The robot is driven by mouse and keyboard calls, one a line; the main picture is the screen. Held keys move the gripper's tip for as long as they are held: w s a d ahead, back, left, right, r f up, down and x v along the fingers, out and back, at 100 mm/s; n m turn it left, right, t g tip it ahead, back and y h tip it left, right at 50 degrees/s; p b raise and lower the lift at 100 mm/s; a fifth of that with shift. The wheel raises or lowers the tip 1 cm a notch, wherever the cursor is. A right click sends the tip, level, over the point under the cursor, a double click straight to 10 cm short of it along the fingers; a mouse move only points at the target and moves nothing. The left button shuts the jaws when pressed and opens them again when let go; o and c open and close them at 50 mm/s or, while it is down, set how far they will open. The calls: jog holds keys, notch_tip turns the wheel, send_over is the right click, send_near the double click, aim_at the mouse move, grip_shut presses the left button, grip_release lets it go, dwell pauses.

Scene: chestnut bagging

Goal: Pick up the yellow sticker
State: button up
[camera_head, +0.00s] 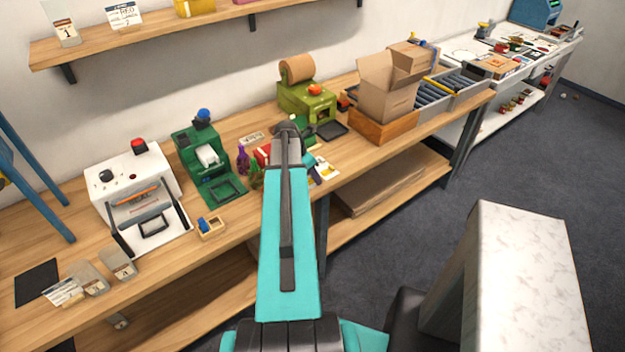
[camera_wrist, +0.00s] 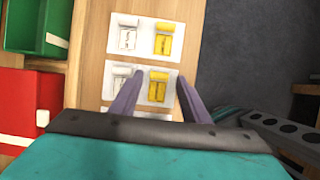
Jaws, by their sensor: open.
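Two yellow stickers show in the wrist view, the farther one (camera_wrist: 163,40) and the nearer one (camera_wrist: 158,86). Each lies on a white backing card on the wooden bench, to the right of a white sticker. In the head view a bit of yellow sticker (camera_head: 327,172) shows beside my arm, and my gripper is mostly hidden there behind my teal arm.
A green bin (camera_wrist: 37,27) and a red bin (camera_wrist: 28,105) stand left of the cards. The bench edge is close on their right. In the head view, a green printer (camera_head: 205,160), a white sealing machine (camera_head: 133,190) and a cardboard box (camera_head: 388,85) stand along the bench.

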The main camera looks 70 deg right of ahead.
aim_at(311, 180)
grip_shut()
dwell(0.3)
dwell(0.3)
jog(key=shift+r, duration=0.2)
jog(key=shift+r+b, duration=0.9)
jog(key=shift+r, duration=0.55)
jog(key=s+r+b, duration=0.1)
jog(key=s+b, duration=0.3)
jog(key=s, duration=1.2)
jog(key=shift+d+r, duration=0.35)
jog(key=shift+r, duration=0.05)
jog(key=shift+w, duration=0.1)
